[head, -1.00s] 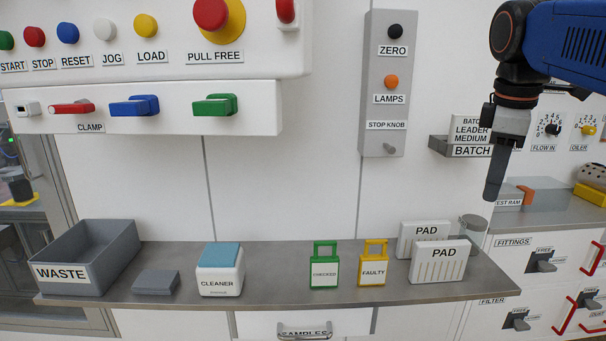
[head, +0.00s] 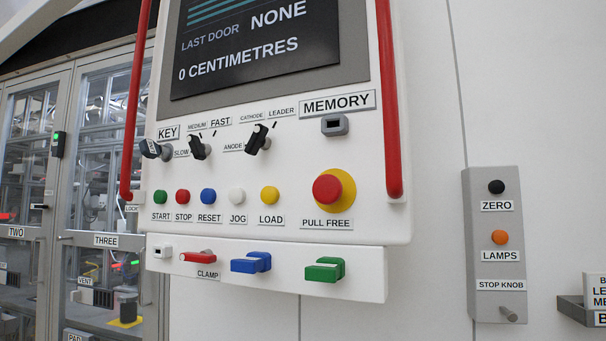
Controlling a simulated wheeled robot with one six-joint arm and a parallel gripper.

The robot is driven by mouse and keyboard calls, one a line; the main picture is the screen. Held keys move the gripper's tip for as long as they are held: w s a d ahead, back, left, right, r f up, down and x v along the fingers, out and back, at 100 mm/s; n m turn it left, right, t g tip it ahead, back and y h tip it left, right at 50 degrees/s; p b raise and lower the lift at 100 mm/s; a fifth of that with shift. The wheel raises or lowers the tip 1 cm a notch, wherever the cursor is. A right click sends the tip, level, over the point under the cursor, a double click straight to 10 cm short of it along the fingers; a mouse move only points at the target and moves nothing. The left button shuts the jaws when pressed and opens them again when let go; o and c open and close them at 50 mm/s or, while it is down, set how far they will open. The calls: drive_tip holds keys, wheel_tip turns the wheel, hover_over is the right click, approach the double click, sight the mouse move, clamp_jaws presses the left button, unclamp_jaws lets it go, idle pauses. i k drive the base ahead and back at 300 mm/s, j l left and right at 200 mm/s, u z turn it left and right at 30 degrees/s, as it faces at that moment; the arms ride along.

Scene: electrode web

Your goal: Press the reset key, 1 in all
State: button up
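The reset key (head: 208,196) is a round blue button on the white control panel (head: 375,200). A label reading RESET sits just under it. The red STOP button (head: 183,197) is directly to its left and the white JOG button (head: 237,196) to its right. Nothing covers the reset key or touches it. My gripper is not in view.
Green START (head: 160,197), yellow LOAD (head: 270,195) and a large red PULL FREE knob (head: 327,189) share the row. Black selector knobs (head: 199,147) stand above; the red clamp lever (head: 197,257) is below. Red rails (head: 388,100) flank the panel.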

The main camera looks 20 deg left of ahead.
sight(207, 196)
drive_tip(key=u, duration=1.25)
